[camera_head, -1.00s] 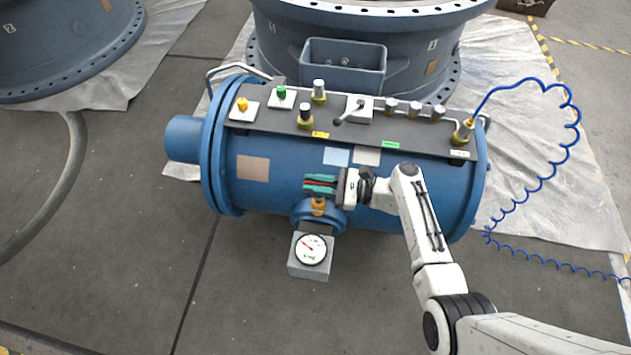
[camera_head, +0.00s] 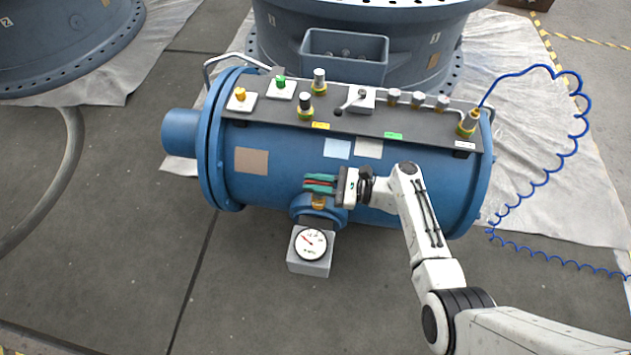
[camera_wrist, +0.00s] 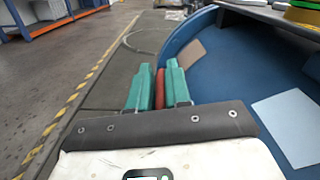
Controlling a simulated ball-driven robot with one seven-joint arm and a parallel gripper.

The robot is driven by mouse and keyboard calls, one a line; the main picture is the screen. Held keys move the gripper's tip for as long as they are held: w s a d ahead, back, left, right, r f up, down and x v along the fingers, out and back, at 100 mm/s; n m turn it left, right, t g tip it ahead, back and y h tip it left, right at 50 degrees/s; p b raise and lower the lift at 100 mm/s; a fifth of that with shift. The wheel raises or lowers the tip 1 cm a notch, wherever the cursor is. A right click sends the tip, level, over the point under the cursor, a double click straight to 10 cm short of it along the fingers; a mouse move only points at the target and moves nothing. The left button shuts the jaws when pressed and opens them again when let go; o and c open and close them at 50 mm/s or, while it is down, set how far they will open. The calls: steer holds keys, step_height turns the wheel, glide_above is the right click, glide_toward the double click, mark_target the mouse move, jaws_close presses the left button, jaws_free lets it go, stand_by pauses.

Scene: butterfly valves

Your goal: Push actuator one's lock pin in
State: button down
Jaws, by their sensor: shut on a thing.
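The blue actuator cylinder (camera_head: 270,160) lies across the head view. A brass-coloured stem (camera_head: 319,202) stands on the round blue boss (camera_head: 299,208) at its near side, and I take this to be the lock pin's place. My gripper (camera_head: 320,184) is right above the stem, its teal fingers pointing left. In the wrist view my gripper (camera_wrist: 158,88) is shut on a red piece (camera_wrist: 160,90), which shows as a narrow strip between the fingers. Whether the red piece joins the stem is hidden by the fingers.
A dial gauge (camera_head: 311,244) on a grey block sits just below the boss. A dark panel (camera_head: 360,120) with buttons, a lever and fittings runs along the cylinder's top. A coiled blue hose (camera_head: 582,128) hangs at the right.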

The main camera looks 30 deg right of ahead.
steer(key=shift+w+d, duration=0.15)
steer(key=shift+d, duration=0.05)
steer(key=c, duration=1.1)
jaws_free()
steer(key=shift+f, duration=0.15)
steer(key=shift+c, duration=0.2)
steer(key=v, duration=1)
steer(key=shift+s+d+p, duration=0.25)
steer(key=shift+d+p, duration=0.05)
